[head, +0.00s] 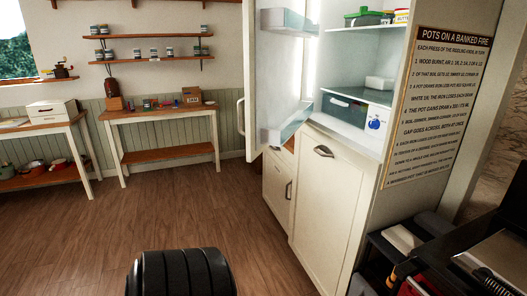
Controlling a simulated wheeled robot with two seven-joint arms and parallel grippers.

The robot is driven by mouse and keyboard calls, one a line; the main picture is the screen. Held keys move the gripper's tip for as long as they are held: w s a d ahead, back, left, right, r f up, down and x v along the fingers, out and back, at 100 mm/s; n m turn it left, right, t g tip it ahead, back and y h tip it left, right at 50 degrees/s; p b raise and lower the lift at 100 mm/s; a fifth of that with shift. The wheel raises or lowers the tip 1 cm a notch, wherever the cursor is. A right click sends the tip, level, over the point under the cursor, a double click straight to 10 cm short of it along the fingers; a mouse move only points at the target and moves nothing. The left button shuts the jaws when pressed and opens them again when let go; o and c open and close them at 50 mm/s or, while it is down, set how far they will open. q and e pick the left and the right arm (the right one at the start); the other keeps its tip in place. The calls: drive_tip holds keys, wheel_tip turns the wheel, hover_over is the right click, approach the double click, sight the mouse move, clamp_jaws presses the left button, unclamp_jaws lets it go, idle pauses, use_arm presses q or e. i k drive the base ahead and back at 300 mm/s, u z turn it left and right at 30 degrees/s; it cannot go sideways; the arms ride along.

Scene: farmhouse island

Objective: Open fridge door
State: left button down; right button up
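The fridge door (253,80) stands wide open, swung out to the left of the fridge. Its inner side carries clear shelf bins (287,125), and a pale handle shows at its left edge. The fridge interior (345,60) is in view, with shelves holding a green-lidded container (363,18), a dark drawer-like bin (343,110) and a small white and blue item (376,121). Neither of my grippers is in the head view, so their state and place are hidden.
A cream lower cabinet (328,195) sits below the fridge. A side table (160,113) and wall shelves (155,60) stand at the back left. A sign (440,105) covers the cabinet's right side. Dark equipment (490,255) fills the lower right. The wooden floor (160,210) at left is clear.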

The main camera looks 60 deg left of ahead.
sight(286, 25)
drive_tip(key=u, duration=1.25)
drive_tip(key=i, duration=0.9)
drive_tip(key=u, duration=0.55)
